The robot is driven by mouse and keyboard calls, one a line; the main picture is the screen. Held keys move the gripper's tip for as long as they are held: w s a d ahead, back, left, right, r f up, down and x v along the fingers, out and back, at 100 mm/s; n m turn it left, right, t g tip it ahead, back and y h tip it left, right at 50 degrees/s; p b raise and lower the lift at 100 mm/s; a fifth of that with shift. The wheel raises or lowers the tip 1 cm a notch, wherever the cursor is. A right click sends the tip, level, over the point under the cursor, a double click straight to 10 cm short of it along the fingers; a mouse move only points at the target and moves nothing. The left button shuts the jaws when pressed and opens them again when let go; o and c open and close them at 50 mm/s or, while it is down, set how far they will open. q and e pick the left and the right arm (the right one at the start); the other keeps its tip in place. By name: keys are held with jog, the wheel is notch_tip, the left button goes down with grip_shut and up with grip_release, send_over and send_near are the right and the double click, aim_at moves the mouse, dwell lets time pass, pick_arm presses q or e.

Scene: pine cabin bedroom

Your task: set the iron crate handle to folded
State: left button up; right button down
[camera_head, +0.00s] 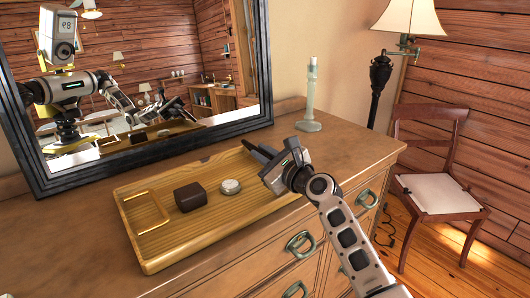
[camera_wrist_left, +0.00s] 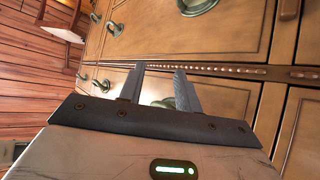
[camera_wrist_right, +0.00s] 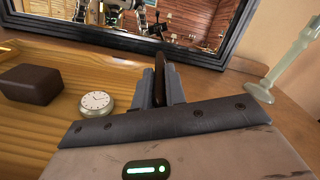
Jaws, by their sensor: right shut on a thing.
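My right gripper (camera_head: 258,152) is at the right end of a shallow wooden tray (camera_head: 150,268) on the dresser. Its fingers are shut on a thin, dark brown upright piece (camera_wrist_right: 161,52), mostly hidden between them. I cannot tell whether this is the iron crate handle. A brass-coloured loop handle (camera_head: 145,197) shows at the tray's left end. I see no separate iron crate. My left gripper (camera_wrist_left: 158,80) shows only in its own wrist view, with its fingers apart and empty, in front of the dresser's drawers.
A dark brown box (camera_head: 190,196) and a round white-faced clock (camera_head: 230,186) lie in the tray. A pale green candlestick (camera_head: 309,100) stands behind my right gripper. A black-framed mirror (camera_head: 150,156) backs the dresser. A chair (camera_head: 436,192) and lamp stand at right.

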jog(key=shift+a+f, duration=0.1)
jog(key=shift+f, duration=0.15)
jog(key=c, duration=1.5)
grip_release()
jog(key=shift+r, duration=0.1)
jog(key=shift+s, duration=0.1)
jog(key=p+v, duration=0.1)
jog(key=v, duration=1.5)
